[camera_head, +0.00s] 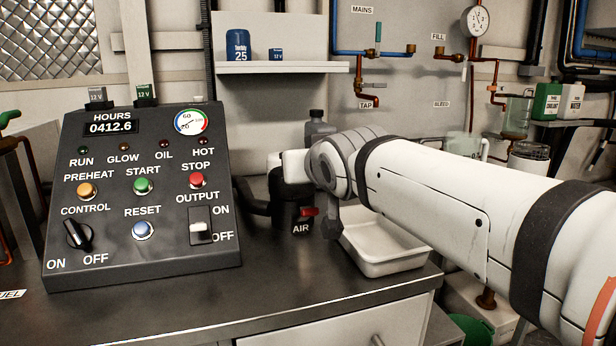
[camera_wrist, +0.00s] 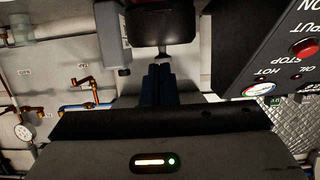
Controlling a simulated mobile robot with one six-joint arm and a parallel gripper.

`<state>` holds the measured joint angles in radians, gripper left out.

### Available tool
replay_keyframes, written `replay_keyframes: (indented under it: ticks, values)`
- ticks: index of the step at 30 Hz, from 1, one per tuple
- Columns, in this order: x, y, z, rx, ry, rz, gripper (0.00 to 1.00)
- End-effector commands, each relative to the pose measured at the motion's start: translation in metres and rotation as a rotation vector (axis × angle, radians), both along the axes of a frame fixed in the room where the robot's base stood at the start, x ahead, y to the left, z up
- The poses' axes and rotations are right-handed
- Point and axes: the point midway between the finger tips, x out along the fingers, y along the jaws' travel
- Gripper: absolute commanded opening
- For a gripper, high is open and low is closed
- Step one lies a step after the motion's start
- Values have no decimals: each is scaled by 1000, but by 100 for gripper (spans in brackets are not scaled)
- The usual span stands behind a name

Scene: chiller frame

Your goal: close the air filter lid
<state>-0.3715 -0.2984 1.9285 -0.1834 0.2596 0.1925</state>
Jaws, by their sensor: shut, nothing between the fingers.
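The black air filter housing (camera_head: 290,212), labelled AIR, stands on the bench right of the control panel. A red latch (camera_head: 308,211) shows on its front. My white arm covers its top in the head view, so I cannot tell how its lid sits there. In the wrist view, a dark rounded part (camera_wrist: 160,28), seemingly of the air filter, is cut off by the top edge. My gripper (camera_wrist: 158,70) is shut and empty, its fingertips pointing at this part and close below it in the picture. I cannot tell whether they touch.
The control panel (camera_head: 140,190) stands close on the left. A white tray (camera_head: 385,262) lies on the bench right of the filter, partly behind my arm. A grey bottle (camera_head: 318,128) stands behind. A shelf (camera_head: 280,68) and pipes are on the wall. The front bench strip is clear.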

Motion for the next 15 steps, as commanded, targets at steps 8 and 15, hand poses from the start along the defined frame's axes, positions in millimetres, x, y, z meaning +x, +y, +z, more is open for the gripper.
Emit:
replay_keyframes:
  ticks: [8, 15]
  values:
    - [1, 0, 46, 0, 0, 0, 0]
    - [11, 3, 65, -23, 64, -6, 0]
